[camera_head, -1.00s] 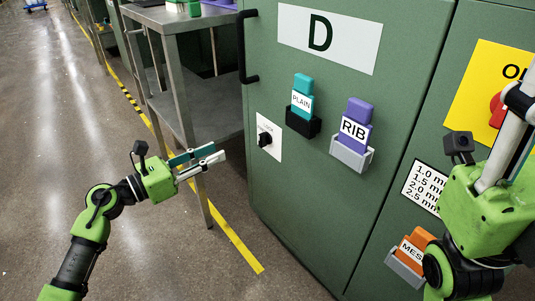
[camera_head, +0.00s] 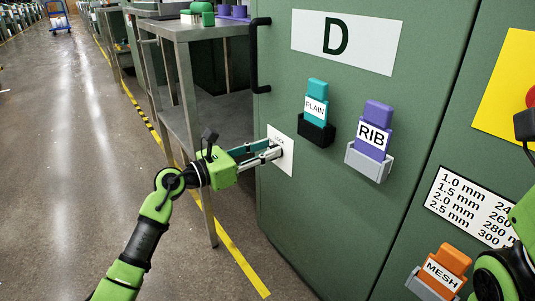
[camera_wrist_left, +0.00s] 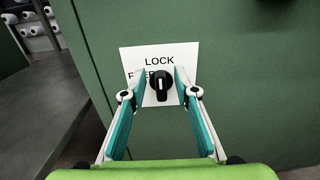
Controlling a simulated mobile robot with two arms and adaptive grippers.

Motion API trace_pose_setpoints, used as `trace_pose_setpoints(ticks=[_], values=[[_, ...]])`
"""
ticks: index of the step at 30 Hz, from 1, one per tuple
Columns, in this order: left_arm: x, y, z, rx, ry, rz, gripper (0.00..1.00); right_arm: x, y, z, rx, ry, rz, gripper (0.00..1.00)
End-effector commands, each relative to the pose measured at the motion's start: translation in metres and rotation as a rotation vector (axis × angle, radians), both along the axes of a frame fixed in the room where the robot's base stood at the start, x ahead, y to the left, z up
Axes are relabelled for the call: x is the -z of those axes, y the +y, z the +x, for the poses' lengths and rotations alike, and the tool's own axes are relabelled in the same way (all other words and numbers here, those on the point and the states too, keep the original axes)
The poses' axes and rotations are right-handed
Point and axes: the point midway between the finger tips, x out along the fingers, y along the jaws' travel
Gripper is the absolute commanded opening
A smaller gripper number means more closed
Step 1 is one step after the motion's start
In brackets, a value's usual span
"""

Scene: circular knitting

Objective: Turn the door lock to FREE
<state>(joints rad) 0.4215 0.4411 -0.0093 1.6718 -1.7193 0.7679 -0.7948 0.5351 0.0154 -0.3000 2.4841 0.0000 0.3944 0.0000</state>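The door lock is a black knob (camera_wrist_left: 161,85) on a white plate (camera_head: 284,160) on the green door marked D. In the left wrist view the knob's white mark points up toward the word LOCK. The word FREE, at the left of the plate (camera_wrist_left: 158,53), is partly hidden. My left gripper (camera_wrist_left: 162,78) is open, with one fingertip on each side of the knob. I cannot tell whether they touch it. In the head view the left gripper (camera_head: 270,152) hides most of the knob. Only part of my right arm shows at the right edge, with no fingers visible.
The door has a black handle (camera_head: 259,55), a teal PLAIN card (camera_head: 316,101) and a purple RIB card (camera_head: 374,129) in holders. A metal table (camera_head: 195,30) stands left of the door. An orange MESH card (camera_head: 447,268) is at lower right.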

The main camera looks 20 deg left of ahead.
Motion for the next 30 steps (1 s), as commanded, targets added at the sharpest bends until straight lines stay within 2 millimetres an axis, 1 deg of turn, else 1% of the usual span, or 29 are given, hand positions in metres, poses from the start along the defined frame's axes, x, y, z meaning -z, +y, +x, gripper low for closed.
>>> trace_pose_setpoints(ticks=[3,11,12,15,22,27,30], values=[[0.000,-0.005,0.005,0.001,0.000,0.000,0.28,0.000,0.000,-0.003,0.000,-0.009,-0.001,0.40],[0.000,-0.005,0.006,0.001,0.001,-0.001,0.28,-0.001,0.000,-0.003,0.000,-0.009,-0.001,0.40],[0.000,-0.005,0.006,0.001,0.000,0.000,0.23,-0.001,0.000,-0.003,0.000,-0.009,-0.001,0.40],[0.000,-0.005,0.006,0.001,0.000,0.000,0.00,-0.001,0.000,-0.003,0.000,-0.009,-0.001,0.40],[0.000,-0.005,0.006,0.001,0.003,-0.002,0.00,-0.002,0.000,-0.003,0.000,-0.010,0.000,0.40],[-0.002,-0.004,0.006,0.000,0.022,-0.026,0.00,-0.007,0.000,-0.003,-0.002,-0.013,0.002,0.40],[-0.003,-0.003,0.007,-0.001,0.048,-0.057,0.00,-0.001,-0.001,0.013,0.000,0.041,0.000,0.40]])
